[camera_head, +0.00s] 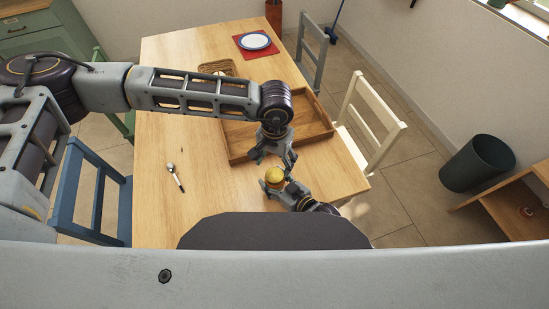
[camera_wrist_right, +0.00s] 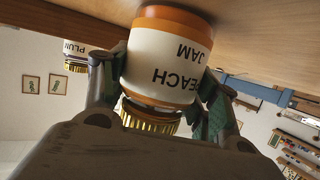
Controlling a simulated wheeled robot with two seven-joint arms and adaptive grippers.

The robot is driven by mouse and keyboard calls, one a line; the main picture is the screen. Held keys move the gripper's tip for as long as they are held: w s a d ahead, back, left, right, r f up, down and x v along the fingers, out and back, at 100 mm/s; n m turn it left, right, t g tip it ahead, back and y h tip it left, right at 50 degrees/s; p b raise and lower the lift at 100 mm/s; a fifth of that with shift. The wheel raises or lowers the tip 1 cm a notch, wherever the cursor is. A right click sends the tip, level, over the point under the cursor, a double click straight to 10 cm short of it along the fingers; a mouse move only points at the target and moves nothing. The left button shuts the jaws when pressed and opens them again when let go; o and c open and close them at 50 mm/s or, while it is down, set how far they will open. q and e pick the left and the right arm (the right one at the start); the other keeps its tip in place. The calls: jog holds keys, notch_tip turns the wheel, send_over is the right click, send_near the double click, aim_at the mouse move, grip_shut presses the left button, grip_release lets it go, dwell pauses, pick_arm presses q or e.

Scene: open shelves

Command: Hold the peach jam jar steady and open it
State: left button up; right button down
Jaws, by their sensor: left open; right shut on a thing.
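The peach jam jar (camera_head: 273,176) stands near the front right of the wooden table (camera_head: 220,195), its gold lid facing up. In the right wrist view, which is upside down, its cream label (camera_wrist_right: 165,60) reads PEACH JAM and its gold lid (camera_wrist_right: 150,121) shows at the bottom. My right gripper (camera_head: 283,188) is shut around the jar's sides, with a finger on each side in the right wrist view (camera_wrist_right: 160,95). My left gripper (camera_head: 272,161) is open and points down just above and behind the lid; it looks empty.
A wooden tray (camera_head: 236,152) lies just behind the grippers, partly hidden by my left arm. A spoon (camera_head: 175,177) lies to the left. A jar labelled PLUM (camera_wrist_right: 76,48) shows in the right wrist view. A plate (camera_head: 255,41) sits at the far end. Chairs surround the table.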

aim_at(274, 174)
pick_arm(q)
jog(key=m, duration=0.4)
jog(key=shift+a+r+m, duration=0.1)
jog(key=shift+r+m, duration=0.2)
jog(key=shift+m, duration=0.1)
jog(key=shift+f, duration=0.1)
jog(key=shift+f, duration=3.95)
jog(key=c, duration=0.9)
jog(key=o, duration=0.9)
jog(key=shift+o, duration=0.2)
jog(key=shift+r, duration=0.1)
